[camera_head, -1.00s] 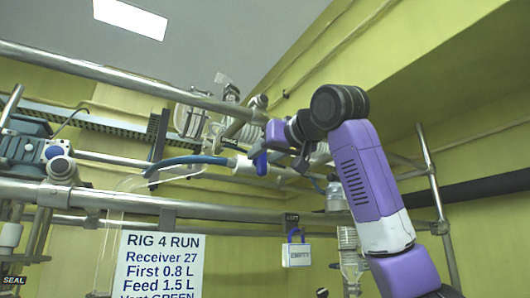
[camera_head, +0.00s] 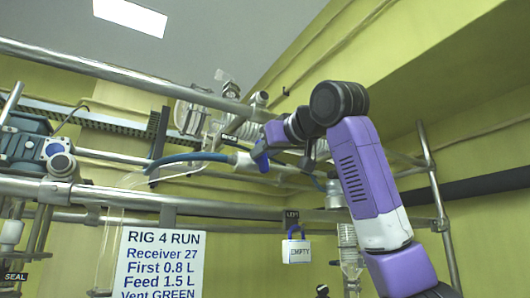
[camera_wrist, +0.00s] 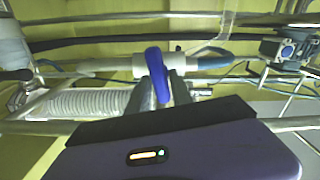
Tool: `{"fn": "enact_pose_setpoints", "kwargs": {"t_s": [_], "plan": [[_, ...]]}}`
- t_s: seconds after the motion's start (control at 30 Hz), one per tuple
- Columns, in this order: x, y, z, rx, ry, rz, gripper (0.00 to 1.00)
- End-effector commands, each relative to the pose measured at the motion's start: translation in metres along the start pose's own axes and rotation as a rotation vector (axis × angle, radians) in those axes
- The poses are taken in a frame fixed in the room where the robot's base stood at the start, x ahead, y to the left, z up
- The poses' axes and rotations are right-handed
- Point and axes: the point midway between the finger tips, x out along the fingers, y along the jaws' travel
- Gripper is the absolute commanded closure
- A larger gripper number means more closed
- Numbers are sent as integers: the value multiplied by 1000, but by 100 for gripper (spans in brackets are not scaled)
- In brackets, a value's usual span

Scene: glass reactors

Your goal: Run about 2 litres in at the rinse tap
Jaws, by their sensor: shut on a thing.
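The rinse tap's white body (camera_wrist: 127,68) lies across the middle of the wrist view, with its blue lever (camera_wrist: 155,70) standing out toward me, slightly tilted. My gripper (camera_wrist: 161,85) is shut on the lever, one grey finger on each side. In the head view my gripper (camera_head: 268,150) is at the tap's white body (camera_head: 243,161), on the rail frame. A blue hose (camera_head: 190,157) runs left from the tap. Any liquid flow is not visible.
A glass vessel (camera_head: 189,117) stands behind the upper rail. Steel rails (camera_head: 120,75) cross close to my arm. A blue-grey pump (camera_head: 25,140) is at left.

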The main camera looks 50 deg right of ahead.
Motion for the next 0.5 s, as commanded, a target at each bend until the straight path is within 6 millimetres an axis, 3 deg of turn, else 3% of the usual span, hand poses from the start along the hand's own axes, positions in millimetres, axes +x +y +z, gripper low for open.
{"fn": "enact_pose_setpoints", "kwargs": {"t_s": [0.5], "plan": [[-1,-2,-1,-266,3,0,100]]}}
